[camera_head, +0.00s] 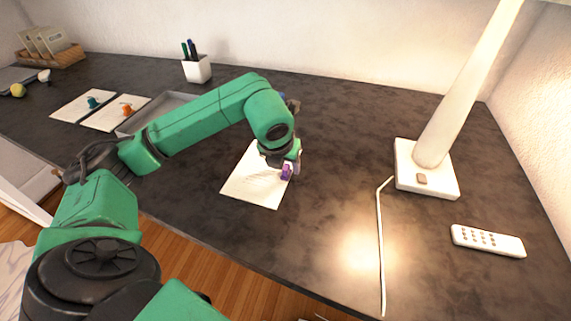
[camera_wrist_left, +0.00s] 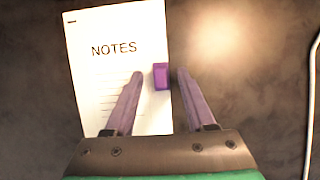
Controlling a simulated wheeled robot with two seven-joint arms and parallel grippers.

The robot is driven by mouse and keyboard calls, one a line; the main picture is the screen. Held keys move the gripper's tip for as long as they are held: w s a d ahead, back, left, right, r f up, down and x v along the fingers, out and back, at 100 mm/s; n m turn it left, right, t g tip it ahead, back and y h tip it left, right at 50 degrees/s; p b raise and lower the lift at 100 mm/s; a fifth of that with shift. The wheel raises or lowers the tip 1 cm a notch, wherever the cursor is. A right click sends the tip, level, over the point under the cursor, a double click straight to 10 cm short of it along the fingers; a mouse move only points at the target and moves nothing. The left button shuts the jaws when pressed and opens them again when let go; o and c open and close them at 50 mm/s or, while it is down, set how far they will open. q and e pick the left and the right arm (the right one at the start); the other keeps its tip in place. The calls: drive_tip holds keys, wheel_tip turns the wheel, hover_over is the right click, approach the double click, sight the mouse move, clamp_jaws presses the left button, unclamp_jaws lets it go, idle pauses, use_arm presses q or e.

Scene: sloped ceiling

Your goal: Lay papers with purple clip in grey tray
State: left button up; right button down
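The white papers (camera_head: 245,185) lie flat on the dark desk; the wrist view shows them marked "NOTES" (camera_wrist_left: 100,80). A purple clip (camera_head: 287,172) sits at their right edge, and it also shows in the left wrist view (camera_wrist_left: 161,76). My left gripper (camera_head: 291,163) is over the clip. In the wrist view its two fingers (camera_wrist_left: 160,74) are spread, one on each side of the clip, with gaps visible. I cannot tell their height above the papers. The grey tray (camera_head: 179,99) lies behind my left arm, which hides part of it. My right gripper is out of view.
Papers with a teal clip (camera_head: 80,108) and papers with an orange clip (camera_head: 112,116) lie left of the tray. A pen cup (camera_head: 197,70) stands at the back. A white lamp (camera_head: 427,181), its cord (camera_head: 380,245) and a remote (camera_head: 488,241) are right.

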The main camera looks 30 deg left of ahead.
use_arm(q)
drive_tip(key=v, duration=1.4)
drive_tip(key=shift+r+p, duration=0.3)
drive_tip(key=shift+r, duration=0.05)
